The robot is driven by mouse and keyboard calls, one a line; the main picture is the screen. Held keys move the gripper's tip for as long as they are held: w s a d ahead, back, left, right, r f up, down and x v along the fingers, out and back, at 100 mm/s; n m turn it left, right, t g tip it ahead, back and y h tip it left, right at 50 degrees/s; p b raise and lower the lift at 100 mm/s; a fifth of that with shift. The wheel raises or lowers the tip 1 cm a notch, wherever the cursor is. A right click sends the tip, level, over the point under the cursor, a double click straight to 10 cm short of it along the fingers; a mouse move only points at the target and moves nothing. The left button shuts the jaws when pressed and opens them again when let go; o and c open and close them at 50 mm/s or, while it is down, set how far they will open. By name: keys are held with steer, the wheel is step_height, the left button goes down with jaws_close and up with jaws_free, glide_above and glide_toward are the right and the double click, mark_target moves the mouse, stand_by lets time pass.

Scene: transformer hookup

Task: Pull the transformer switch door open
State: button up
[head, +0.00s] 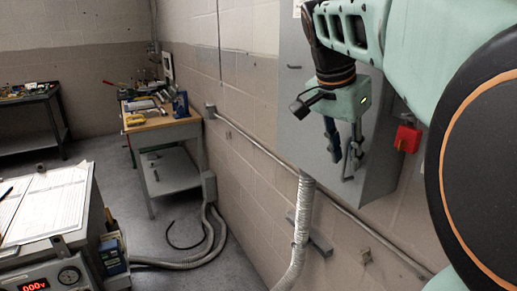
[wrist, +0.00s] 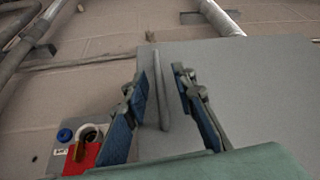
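The transformer switch door (head: 300,105) is the flat grey front of a wall cabinet; it looks closed, and in the wrist view its panel (wrist: 255,85) fills the right side. A slim grey bar handle (wrist: 161,85) stands out on it. My gripper (head: 342,160) hangs in front of the door, pointing down in the head view. In the wrist view my gripper (wrist: 160,77) is open, with one blue-padded finger on each side of the handle. Gaps show between fingers and handle; whether the handle is deep between them is unclear. In the head view the gripper partly hides the handle area.
A silver conduit (head: 302,220) runs below the cabinet. A workbench (head: 165,133) stands along the wall. Open floor lies left of the wall.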

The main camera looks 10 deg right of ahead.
steer(key=shift+c, duration=0.4)
jaws_close()
steer(key=shift+a, duration=0.15)
